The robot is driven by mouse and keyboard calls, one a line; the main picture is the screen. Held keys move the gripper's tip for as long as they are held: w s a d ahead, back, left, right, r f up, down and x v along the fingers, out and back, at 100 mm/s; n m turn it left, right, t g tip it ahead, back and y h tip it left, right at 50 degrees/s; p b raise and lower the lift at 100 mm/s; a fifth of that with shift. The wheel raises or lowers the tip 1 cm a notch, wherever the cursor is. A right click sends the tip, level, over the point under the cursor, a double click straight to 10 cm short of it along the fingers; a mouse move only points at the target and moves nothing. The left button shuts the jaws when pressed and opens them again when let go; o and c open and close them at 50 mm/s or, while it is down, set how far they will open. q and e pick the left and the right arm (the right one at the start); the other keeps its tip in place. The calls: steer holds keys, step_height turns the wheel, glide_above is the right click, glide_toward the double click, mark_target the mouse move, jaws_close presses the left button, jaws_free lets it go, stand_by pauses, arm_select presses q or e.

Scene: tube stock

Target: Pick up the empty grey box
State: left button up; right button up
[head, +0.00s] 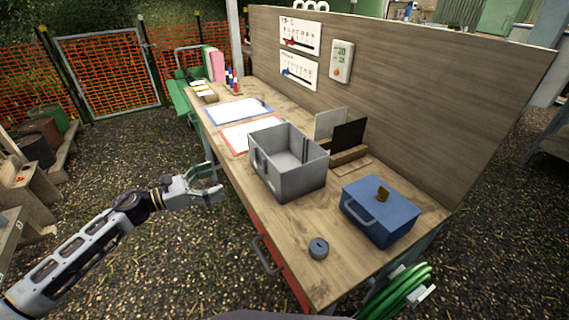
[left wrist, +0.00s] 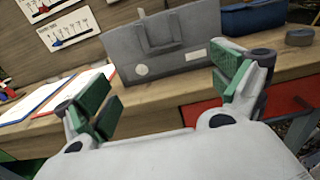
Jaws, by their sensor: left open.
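The grey box (head: 288,174) stands upright on the wooden workbench, with its top open and its inside bare. In the left wrist view the box (left wrist: 160,55) shows its near side with a handle, ahead of the fingers. My left gripper (head: 212,181) is open and empty, off the bench's front edge to the left of the box and apart from it. Its green finger pads (left wrist: 165,88) show wide apart in the left wrist view. My right gripper is not in view.
A blue box (head: 382,212) with a handle and a small brown thing on top stands right of the grey box. A dark round object (head: 318,248) lies near the front edge. Clipboards (head: 238,111) lie to the left. A wooden panel (head: 420,85) closes the back.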

arm_select(q)
steer(key=shift+d+r, duration=0.1)
steer(key=shift+d, duration=0.05)
steer(key=p+x, duration=0.1)
steer(key=x, duration=0.7)
steer(key=shift+w+d, duration=0.15)
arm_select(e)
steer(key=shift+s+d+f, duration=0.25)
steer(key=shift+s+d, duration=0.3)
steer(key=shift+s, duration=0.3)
arm_select(q)
steer(key=shift+d, duration=0.15)
